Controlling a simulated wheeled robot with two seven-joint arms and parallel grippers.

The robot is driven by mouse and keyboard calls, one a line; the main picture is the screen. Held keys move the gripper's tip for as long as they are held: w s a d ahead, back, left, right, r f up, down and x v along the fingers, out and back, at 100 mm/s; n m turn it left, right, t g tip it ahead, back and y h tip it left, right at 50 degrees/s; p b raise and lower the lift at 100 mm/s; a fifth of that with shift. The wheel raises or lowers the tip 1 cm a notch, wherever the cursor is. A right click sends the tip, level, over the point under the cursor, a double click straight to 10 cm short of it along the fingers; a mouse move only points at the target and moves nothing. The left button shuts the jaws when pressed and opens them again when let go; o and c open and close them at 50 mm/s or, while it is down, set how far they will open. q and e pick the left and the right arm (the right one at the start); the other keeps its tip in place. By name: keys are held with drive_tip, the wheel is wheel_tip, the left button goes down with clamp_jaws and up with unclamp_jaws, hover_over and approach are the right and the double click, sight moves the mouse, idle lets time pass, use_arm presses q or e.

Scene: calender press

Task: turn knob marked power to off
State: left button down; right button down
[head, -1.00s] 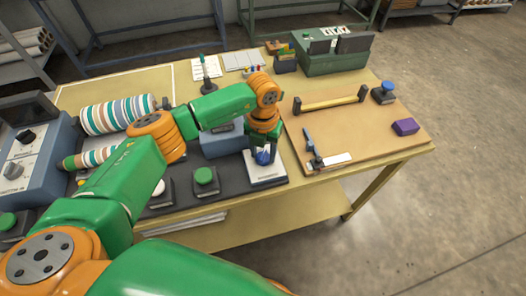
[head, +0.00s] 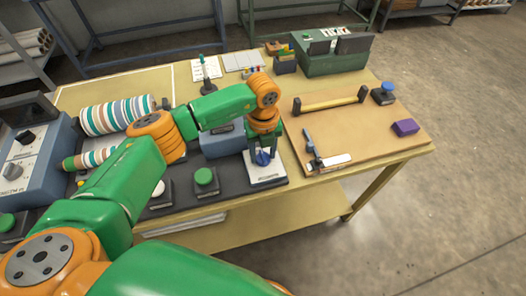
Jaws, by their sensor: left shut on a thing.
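A blue knob (head: 262,158) sits on a white plate (head: 268,177) near the front edge of the bench. The lettering on the plate is too small to read. My left gripper (head: 263,150) points down over the plate and is shut on the blue knob, with its fingers hiding part of it. The knob's pointed end now shows turned at a slant. My right gripper is not in view.
A green push button (head: 205,177) stands left of the plate. A grey-blue box (head: 222,143) is close behind. A wooden board (head: 375,135) with a yellow-barred handle (head: 330,101) lies to the right. A press unit with dark knobs (head: 26,137) is at far left.

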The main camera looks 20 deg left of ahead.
sight(263, 155)
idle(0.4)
use_arm(q)
drive_tip(key=shift+c, duration=1.5)
unclamp_jaws()
wheel_tip(263, 155, up, 6)
drive_tip(key=shift+r+b, duration=0.2)
drive_tip(key=shift+b, duration=0.75)
drive_tip(key=shift+r, duration=0.4)
